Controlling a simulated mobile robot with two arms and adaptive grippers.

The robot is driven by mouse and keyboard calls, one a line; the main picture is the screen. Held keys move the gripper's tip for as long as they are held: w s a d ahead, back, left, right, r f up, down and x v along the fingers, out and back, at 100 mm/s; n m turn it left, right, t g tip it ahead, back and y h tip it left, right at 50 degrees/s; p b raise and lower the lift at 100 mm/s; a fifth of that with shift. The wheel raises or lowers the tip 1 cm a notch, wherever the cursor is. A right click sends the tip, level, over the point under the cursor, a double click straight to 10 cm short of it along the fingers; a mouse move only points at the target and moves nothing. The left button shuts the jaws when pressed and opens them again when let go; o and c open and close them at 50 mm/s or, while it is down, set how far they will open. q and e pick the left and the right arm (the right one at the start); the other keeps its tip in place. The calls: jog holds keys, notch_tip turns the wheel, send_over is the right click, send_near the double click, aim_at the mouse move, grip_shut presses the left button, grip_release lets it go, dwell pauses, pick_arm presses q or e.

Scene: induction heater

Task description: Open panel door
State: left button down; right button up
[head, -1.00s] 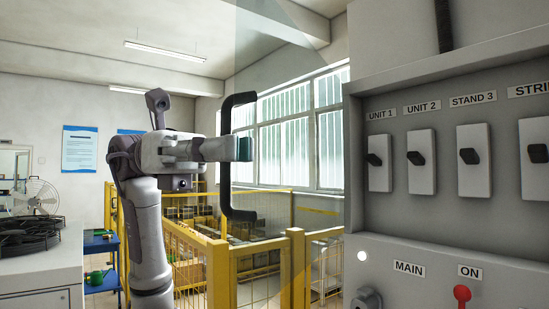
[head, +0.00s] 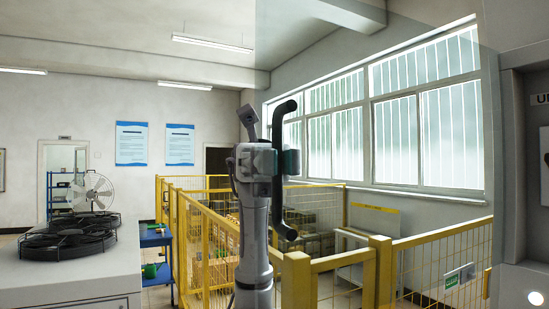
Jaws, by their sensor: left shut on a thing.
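The panel door (head: 400,150) is a clear, faintly tinted sheet in the head view. It stands swung out to the left of the grey control panel (head: 513,190), and the fence and windows show through it. Its black upright bar handle (head: 279,213) is near the door's left edge. My left gripper (head: 284,162) is shut on the middle of this handle; the fingers are partly hidden. Only the left strip of the panel shows, with part of one switch (head: 544,165) and a white light (head: 535,298). My right gripper is not in view.
A white cabinet (head: 70,280) with a black fan unit (head: 68,236) on top stands at the left. A yellow mesh fence (head: 205,245) runs behind my left arm and the door. A blue trolley (head: 155,238) stands beyond the cabinet.

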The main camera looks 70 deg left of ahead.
pick_arm(q)
jog(key=shift+d, duration=0.1)
jog(key=c, duration=1.2)
grip_release()
jog(key=w+a, duration=0.1)
jog(key=a, duration=1.1)
